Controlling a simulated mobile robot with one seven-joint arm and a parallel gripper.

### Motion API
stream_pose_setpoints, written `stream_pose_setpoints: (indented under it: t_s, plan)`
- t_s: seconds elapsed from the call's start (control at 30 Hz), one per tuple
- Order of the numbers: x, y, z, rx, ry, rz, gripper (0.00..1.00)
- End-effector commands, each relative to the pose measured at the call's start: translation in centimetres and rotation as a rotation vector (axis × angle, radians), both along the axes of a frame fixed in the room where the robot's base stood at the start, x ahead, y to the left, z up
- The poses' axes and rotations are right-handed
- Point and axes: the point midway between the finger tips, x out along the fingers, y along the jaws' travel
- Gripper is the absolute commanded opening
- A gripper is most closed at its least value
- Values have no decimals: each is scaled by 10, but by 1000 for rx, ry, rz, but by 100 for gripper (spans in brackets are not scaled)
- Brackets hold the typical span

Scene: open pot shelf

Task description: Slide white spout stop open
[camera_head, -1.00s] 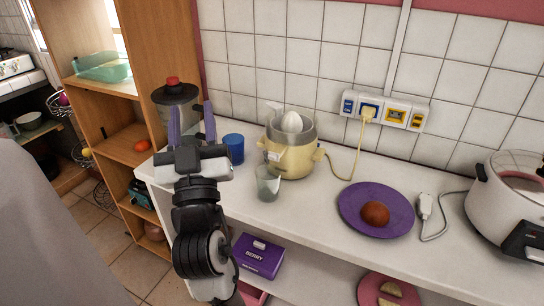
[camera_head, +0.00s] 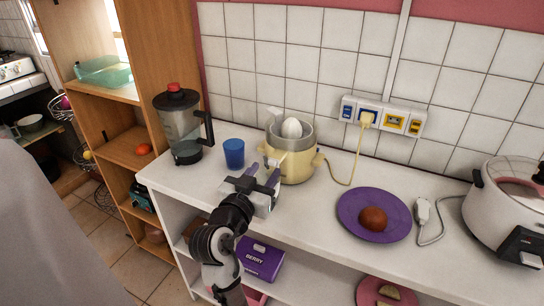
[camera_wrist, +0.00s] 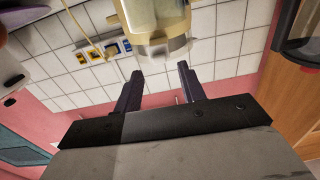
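The cream-yellow juicer (camera_head: 297,166) stands on the white counter with a clear bowl and a white reamer on top. Its small white spout (camera_head: 275,159) is on the front left of the body, just beyond my fingertips. My gripper (camera_head: 264,173) is open and empty in front of the juicer, pointing at the spout side. In the wrist view, which is upside down, the juicer (camera_wrist: 155,15) is ahead of the spread fingers (camera_wrist: 159,84). I cannot make out clear contact or the spout stop's position there.
A blue cup (camera_head: 234,153) and a blender (camera_head: 181,130) stand left of the juicer. A purple plate (camera_head: 350,210) with a brown round food (camera_head: 373,219) is to the right. The cord runs to the wall outlets (camera_head: 384,115). The clear glass is hidden by my gripper.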

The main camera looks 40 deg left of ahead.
Motion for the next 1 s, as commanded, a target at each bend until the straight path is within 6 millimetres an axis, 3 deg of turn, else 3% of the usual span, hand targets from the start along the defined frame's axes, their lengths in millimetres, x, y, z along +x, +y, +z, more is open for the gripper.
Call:
stream_pose_setpoints:
  t_s: [0.1, 0.3, 0.7, 1.0]
  plan:
    - [23, 6, 3, -2, 0, -2, 40]
    - [46, 13, 1, 0, 0, 0, 40]
    - [52, 15, 0, 0, 0, 2, 40]
    - [52, 15, 0, 0, 0, 2, 1]
